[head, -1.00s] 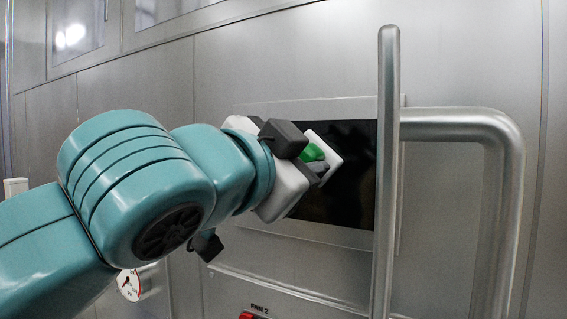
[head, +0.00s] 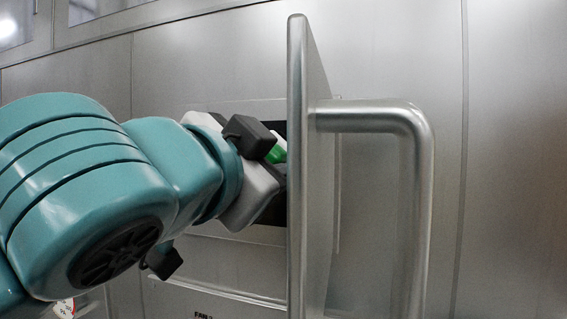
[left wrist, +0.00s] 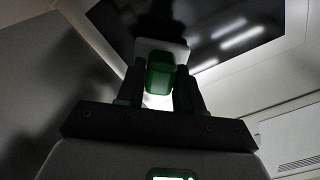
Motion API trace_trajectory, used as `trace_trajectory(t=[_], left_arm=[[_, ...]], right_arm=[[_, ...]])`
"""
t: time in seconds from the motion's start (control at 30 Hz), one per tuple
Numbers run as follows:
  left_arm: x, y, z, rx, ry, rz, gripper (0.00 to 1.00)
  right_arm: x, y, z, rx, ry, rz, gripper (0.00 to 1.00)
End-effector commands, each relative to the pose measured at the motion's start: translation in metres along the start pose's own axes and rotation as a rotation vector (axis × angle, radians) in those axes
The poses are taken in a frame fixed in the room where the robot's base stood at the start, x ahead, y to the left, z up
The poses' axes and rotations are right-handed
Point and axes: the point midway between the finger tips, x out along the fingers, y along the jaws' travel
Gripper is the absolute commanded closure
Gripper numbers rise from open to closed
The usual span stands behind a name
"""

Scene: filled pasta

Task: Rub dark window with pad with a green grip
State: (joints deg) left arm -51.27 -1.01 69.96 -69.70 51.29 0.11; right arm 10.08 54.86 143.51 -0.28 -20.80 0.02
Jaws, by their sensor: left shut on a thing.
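My left gripper (head: 276,165) is shut on the green grip of a white pad (head: 279,152), in front of the dark window. In the left wrist view the green grip (left wrist: 160,73) sits between my two fingers (left wrist: 161,88), with the white pad plate beyond it at the dark window (left wrist: 208,30). I cannot tell if the pad touches the glass. In the head view a metal door panel edge hides most of the window. My right gripper is not in view.
A metal panel (head: 314,170) stands out edge-on just right of my left gripper. A thick bent metal handle (head: 418,190) juts from it to the right. Bare steel wall (head: 390,60) lies behind.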

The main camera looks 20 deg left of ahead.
Motion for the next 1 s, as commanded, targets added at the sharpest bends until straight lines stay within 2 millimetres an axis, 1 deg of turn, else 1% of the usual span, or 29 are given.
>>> trace_trajectory(t=[0.1, 0.4, 0.5, 0.83, 1.0], left_arm=[[-0.015, 0.001, 0.001, -0.001, 0.004, 0.001, 0.88], [-0.046, 0.001, 0.001, -0.001, 0.004, 0.001, 0.88], [-0.051, 0.0, 0.001, -0.001, 0.002, 0.0, 0.88], [-0.053, 0.0, 0.0, -0.001, 0.002, 0.0, 0.88], [-0.069, 0.001, 0.0, -0.001, 0.006, 0.002, 0.88]], right_arm=[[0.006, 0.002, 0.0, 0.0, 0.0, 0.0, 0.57], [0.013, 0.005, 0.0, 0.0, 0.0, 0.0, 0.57], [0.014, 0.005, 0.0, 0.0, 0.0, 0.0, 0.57], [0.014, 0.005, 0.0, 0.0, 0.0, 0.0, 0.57], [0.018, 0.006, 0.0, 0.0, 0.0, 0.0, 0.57]])
